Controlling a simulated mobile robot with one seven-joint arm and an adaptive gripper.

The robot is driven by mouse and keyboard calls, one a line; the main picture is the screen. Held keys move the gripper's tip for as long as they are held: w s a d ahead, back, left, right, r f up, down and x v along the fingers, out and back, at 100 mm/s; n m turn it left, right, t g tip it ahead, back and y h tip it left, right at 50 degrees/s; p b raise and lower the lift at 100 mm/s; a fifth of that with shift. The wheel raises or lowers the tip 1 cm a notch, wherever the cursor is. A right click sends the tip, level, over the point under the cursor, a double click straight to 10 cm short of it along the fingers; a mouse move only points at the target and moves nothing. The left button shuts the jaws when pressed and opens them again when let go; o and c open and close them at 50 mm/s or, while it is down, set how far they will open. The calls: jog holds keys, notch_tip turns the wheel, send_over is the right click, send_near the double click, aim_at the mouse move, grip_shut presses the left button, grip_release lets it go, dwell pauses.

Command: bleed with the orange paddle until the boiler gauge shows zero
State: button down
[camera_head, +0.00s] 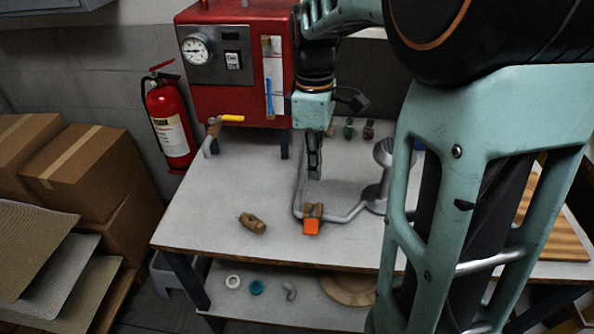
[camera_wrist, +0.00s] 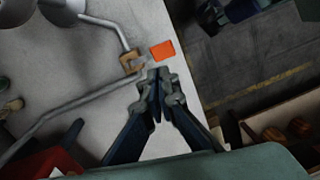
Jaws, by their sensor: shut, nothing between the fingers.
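The orange paddle (camera_head: 311,227) sits on the front of a brass valve (camera_head: 314,210), joined to the grey pipe low over the table. In the wrist view the orange paddle (camera_wrist: 162,51) is just beyond my fingertips, beside the brass valve (camera_wrist: 131,60). My gripper (camera_head: 315,172) points down above and behind the paddle, shut and empty. In the wrist view my gripper (camera_wrist: 160,78) has its fingers together, with no clear contact with the paddle. The boiler gauge (camera_head: 196,50) is a white dial on the red boiler (camera_head: 225,95); its needle is too small to read.
A yellow-handled valve (camera_head: 231,118) is under the boiler. A loose brass fitting (camera_head: 252,223) lies left of the paddle on the white table (camera_head: 195,225). A grey metal stand (camera_head: 376,192) is right of the paddle. Cardboard boxes (camera_head: 85,170) and a fire extinguisher (camera_head: 169,118) stand left.

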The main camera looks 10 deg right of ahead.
aim_at(311, 226)
jog(key=shift+w+d+f+n+y, duration=0.1)
jog(key=shift+w+f+n+y, duration=0.1)
jog(key=shift+n+y, duration=0.35)
jog(key=shift+r+g, duration=0.1)
jog(key=shift+g, duration=0.2)
jog(key=f, duration=0.4)
jog(key=s+f+b, duration=0.1)
jog(key=f, duration=0.4)
jog(key=s+f, duration=0.1)
jog(key=f, duration=0.4)
jog(key=shift+a, duration=0.35)
jog(key=shift+h+b, duration=0.25)
jog(key=shift+b, duration=0.05)
